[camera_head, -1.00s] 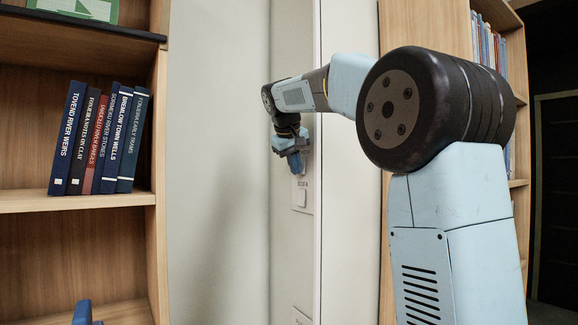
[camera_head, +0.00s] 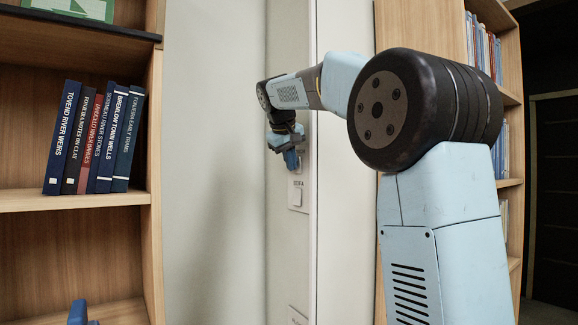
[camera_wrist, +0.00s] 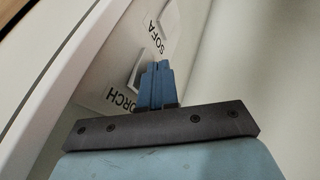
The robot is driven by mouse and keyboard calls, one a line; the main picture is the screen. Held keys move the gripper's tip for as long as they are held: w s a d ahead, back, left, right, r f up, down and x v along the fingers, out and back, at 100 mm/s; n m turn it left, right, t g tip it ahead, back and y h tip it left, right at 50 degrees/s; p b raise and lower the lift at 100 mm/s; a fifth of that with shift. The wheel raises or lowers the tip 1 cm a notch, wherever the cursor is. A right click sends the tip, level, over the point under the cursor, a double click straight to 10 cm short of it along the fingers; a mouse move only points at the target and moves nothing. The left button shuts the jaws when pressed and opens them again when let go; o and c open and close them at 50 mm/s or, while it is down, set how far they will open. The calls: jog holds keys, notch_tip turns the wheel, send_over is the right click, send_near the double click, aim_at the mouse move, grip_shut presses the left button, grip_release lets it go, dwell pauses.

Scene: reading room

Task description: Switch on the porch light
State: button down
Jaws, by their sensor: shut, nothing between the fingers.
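A pale switch plate is fixed to the white wall. In the wrist view it carries a label reading "ORCH", its first letter cut off or hidden, and a "SOFA" label (camera_wrist: 155,35). A light rocker switch (camera_wrist: 140,68) sits between the two labels, partly hidden behind my fingers. My gripper (camera_wrist: 158,68) is shut and empty, its blue fingertips right over or beside that rocker; I cannot tell whether they touch it. In the head view my gripper (camera_head: 291,160) is at the plate, just above a lower switch (camera_head: 296,197).
A wooden bookcase with several books (camera_head: 95,138) stands at the left. Another bookcase (camera_head: 507,140) stands at the right, behind my arm. Another wall plate (camera_head: 298,316) shows low on the same wall strip. The wall between the left bookcase and the plate is bare.

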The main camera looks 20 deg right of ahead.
jog(key=shift+r, duration=0.3)
jog(key=s+a+r, duration=0.6)
jog(key=a, duration=0.2)
jog(key=shift+s+a+r, duration=0.15)
jog(key=shift+s+a, duration=0.05)
jog(key=shift+a, duration=0.15)
dwell(0.6)
jog(key=s+d+f+m+y, duration=0.1)
jog(key=s+d+f+y, duration=0.1)
jog(key=s+f, duration=1.3)
jog(key=s+d+f+m+y, duration=0.1)
jog(key=s+d+f, duration=0.3)
jog(key=s+f, duration=1.1)
notch_tip(320, 180, down, 5)
jog(key=shift+s+r+y, duration=0.15)
jog(key=shift+s+y, duration=0.05)
jog(key=shift+y, duration=0.4)
jog(key=shift+d, duration=0.1)
